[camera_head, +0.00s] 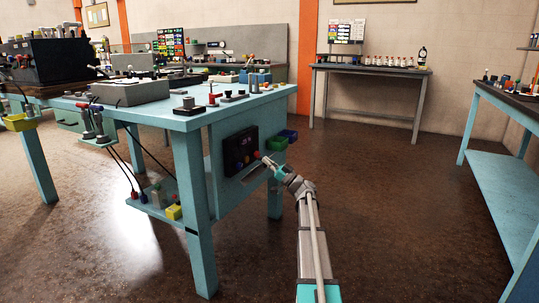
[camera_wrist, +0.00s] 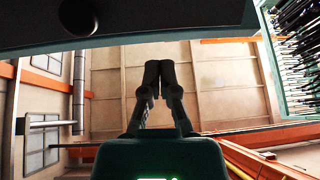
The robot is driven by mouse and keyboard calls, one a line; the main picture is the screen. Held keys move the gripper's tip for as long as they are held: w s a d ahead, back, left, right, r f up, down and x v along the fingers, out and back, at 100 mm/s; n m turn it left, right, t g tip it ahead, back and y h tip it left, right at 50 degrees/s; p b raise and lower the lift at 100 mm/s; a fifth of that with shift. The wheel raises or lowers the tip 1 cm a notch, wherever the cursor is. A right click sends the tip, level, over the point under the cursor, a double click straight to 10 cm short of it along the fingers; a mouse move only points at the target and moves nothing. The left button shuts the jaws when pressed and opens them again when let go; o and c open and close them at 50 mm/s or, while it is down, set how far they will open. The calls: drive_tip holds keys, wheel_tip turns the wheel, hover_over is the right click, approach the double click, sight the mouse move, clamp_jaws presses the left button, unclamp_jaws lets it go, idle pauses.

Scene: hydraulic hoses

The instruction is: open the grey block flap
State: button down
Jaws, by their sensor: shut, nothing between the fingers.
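My gripper (camera_head: 263,159) is at the right side of the near turquoise table, close to a dark block (camera_head: 240,148) with coloured knobs mounted on the table's side panel. From the head view I cannot tell whether it touches that block. In the wrist view my gripper (camera_wrist: 153,68) has its two fingers together and nothing between them. A grey block (camera_head: 130,92) lies on the table top, well left of my gripper. No flap can be clearly made out on it, and I cannot tell which part is the grey block flap.
The turquoise table (camera_head: 190,122) carries several small fittings. A blue bin (camera_head: 287,136) and a green bin (camera_head: 277,144) hang close beyond my gripper. A yellow block (camera_head: 174,212) sits on the lower shelf. The floor (camera_head: 390,200) to the right is clear.

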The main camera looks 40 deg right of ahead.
drive_tip(key=s+a+r+g+p, duration=0.3)
drive_tip(key=a+p, duration=0.1)
drive_tip(key=p, duration=0.2)
drive_tip(key=s+a+f+g+h+p, duration=0.15)
drive_tip(key=a+f+g, duration=0.25)
drive_tip(key=a, duration=0.5)
drive_tip(key=s+a+f+g, duration=0.2)
drive_tip(key=a+f+g, duration=0.15)
drive_tip(key=a, duration=0.65)
drive_tip(key=s+a+f+g+p, duration=0.1)
drive_tip(key=a+f+g, duration=0.3)
drive_tip(key=a, duration=0.5)
drive_tip(key=s+a+f+m+g+h, duration=0.2)
drive_tip(key=s+a+h, duration=0.1)
drive_tip(key=s, duration=0.3)
drive_tip(key=s+a+f+m+g+h+p, duration=0.1)
drive_tip(key=s+a+f+m+g+h, duration=0.1)
drive_tip(key=s, duration=0.5)
drive_tip(key=s+a+f+m+g+h+p, duration=0.1)
drive_tip(key=s+a+f+m+g+h, duration=0.1)
drive_tip(key=s+a+h, duration=0.3)
drive_tip(key=shift+s+a+f+m+h, duration=0.15)
drive_tip(key=shift+s+f+m+h, duration=0.15)
drive_tip(key=shift+s+f+h, duration=0.45)
drive_tip(key=shift+f+g, duration=0.1)
drive_tip(key=shift+g, duration=0.15)
